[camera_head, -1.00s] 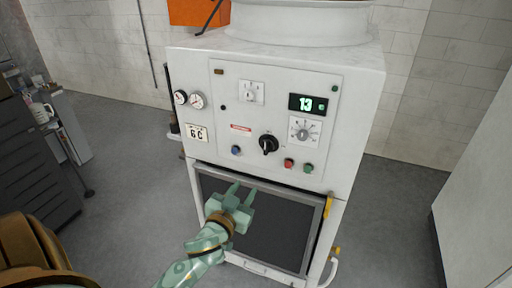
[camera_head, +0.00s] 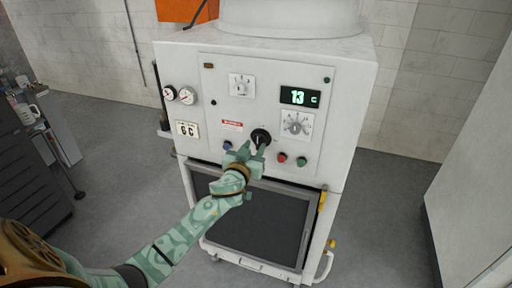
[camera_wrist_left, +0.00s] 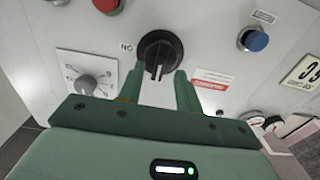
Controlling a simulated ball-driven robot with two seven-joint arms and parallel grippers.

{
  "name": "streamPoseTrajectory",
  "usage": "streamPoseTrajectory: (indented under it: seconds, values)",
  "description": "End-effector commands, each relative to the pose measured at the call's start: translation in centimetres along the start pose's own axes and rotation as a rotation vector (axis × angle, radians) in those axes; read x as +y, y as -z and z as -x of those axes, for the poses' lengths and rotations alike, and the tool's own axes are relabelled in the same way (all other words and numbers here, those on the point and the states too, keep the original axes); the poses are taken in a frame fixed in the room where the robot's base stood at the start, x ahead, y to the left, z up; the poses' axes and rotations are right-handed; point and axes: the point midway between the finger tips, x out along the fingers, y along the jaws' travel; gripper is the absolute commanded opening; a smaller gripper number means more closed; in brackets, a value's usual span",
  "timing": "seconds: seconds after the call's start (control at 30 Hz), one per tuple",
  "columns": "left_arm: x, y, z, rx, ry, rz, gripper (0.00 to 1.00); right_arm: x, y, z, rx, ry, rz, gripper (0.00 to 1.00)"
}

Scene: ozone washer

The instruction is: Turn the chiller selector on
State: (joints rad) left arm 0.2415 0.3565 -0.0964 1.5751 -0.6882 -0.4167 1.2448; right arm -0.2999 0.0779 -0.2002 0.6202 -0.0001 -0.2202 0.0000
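A round black rotary knob (camera_head: 260,136) sits in the lower middle of the white machine's front panel. In the left wrist view the knob (camera_wrist_left: 160,50) shows a raised grip with a pale mark. An "ON" label (camera_wrist_left: 126,47) beside it appears upside down there. I see no label naming it as the chiller selector. My left gripper (camera_head: 255,150) is open, its fingers at the near side of the knob. In the left wrist view the fingertips (camera_wrist_left: 158,78) are apart on either side of the grip's marked end; contact cannot be told. My right gripper is not in view.
Close to the knob are a red button (camera_head: 282,158), a green button (camera_head: 301,161) and a blue button (camera_head: 227,145). A grey dial (camera_head: 296,125) and a small selector (camera_head: 241,88) sit above. The display (camera_head: 300,97) reads 13. A dark door (camera_head: 255,215) is below.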

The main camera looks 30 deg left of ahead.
Motion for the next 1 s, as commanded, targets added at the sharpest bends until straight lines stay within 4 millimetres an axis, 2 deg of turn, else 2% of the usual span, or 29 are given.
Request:
streamPoseTrajectory:
  seconds: [0.17, 0.47, 0.6, 1.0]
  values:
    - [0.0, -0.1, -1.7, -0.001, 0.0, 0.0, 0.35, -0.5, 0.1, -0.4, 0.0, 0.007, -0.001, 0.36]
    - [0.0, 0.0, -1.9, -0.001, -0.001, 0.0, 0.35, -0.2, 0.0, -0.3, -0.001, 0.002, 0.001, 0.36]
    - [0.0, 0.0, -1.9, -0.001, -0.001, 0.001, 0.0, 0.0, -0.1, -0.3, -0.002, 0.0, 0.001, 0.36]
    - [0.1, -0.1, -1.9, -0.001, -0.001, -0.036, 0.0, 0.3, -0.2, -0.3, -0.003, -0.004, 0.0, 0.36]
